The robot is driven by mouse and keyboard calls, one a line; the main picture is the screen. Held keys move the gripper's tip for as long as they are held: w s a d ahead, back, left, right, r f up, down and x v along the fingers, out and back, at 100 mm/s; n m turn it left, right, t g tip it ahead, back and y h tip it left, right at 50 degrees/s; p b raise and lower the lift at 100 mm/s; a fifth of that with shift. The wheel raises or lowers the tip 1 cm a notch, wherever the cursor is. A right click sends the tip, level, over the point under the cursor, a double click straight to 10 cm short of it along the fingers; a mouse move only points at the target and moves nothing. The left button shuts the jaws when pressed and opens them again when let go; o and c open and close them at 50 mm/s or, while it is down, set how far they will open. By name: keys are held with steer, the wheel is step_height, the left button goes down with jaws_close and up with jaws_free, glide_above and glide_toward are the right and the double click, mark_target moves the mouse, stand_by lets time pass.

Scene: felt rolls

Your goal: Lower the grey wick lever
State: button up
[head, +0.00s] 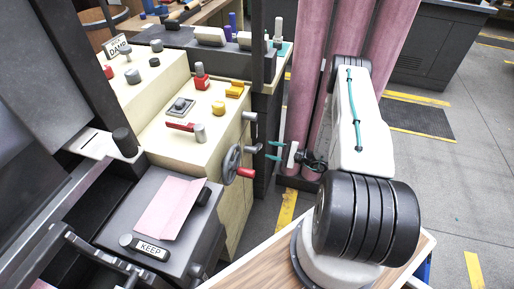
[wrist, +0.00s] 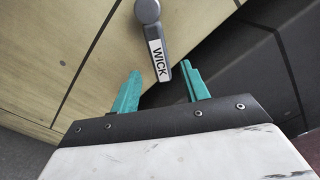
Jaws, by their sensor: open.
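The grey wick lever (wrist: 151,22) shows in the wrist view, with a rounded hub at the top and a white label reading WICK. Its labelled end points down toward the gap between my fingertips. My gripper (wrist: 160,82) is open, with its two teal fingers apart on either side of the lever's end; I cannot tell whether they touch it. In the head view my gripper (head: 276,150) is beside the cream machine's right side, facing a grey lever (head: 254,149) that seems to be the same one.
Another grey lever (head: 250,117) is above it on the cream machine (head: 215,150). A handwheel (head: 231,165) with a red handle (head: 245,173) is just below left. Pink felt rolls (head: 305,100) stand behind my arm. A pink sheet (head: 170,208) lies on a dark box labelled KEEP.

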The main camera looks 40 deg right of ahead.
mark_target(260, 148)
steer(key=x, duration=0.7)
steer(key=shift+s, duration=0.1)
jaws_close()
